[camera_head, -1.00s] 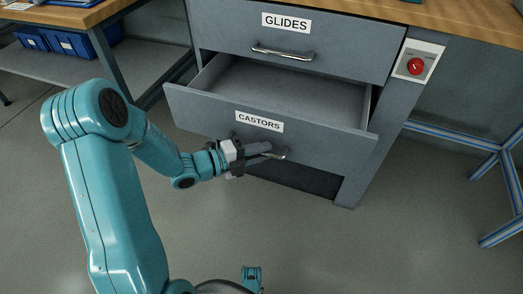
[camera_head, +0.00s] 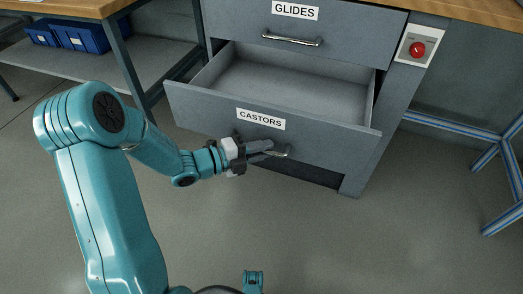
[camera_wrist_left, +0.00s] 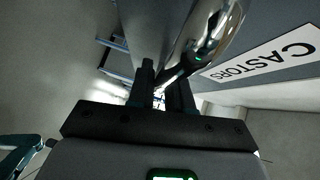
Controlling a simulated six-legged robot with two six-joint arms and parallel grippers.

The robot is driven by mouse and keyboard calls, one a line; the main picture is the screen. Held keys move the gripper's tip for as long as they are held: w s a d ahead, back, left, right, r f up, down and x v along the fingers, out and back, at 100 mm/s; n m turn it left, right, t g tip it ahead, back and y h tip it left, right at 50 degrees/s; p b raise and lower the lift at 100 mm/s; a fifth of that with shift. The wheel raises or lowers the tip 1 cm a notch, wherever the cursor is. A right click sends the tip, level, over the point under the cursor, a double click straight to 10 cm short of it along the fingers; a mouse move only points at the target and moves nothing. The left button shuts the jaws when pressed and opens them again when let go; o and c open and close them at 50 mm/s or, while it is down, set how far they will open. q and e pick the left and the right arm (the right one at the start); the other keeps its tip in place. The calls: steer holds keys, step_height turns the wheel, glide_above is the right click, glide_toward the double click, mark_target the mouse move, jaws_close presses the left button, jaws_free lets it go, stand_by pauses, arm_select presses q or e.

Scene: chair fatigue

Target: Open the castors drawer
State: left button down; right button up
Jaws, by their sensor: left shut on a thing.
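The castors drawer (camera_head: 195,108) is the lower drawer of a grey cabinet, with a white CASTORS label on its front. It stands pulled out well, and the inside that shows looks empty. My left gripper (camera_head: 268,150) is shut on the metal handle (camera_head: 284,154) of this drawer. In the left wrist view the gripper (camera_wrist_left: 165,88) reaches to the shiny handle (camera_wrist_left: 210,30), beside the label (camera_wrist_left: 265,58).
The glides drawer (camera_head: 345,33) above is shut. A red button (camera_head: 417,49) sits on the cabinet's right side. A bench with blue bins (camera_head: 75,35) stands at the left, and a blue-striped frame (camera_head: 455,130) at the right. The floor in front is clear.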

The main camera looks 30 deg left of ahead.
arm_select(q)
steer(key=shift+w, duration=0.1)
steer(key=c, duration=1.1)
jaws_free()
steer(key=shift+c, duration=0.2)
steer(key=p+v, duration=0.4)
steer(key=v, duration=1.2)
steer(key=shift+a, duration=0.15)
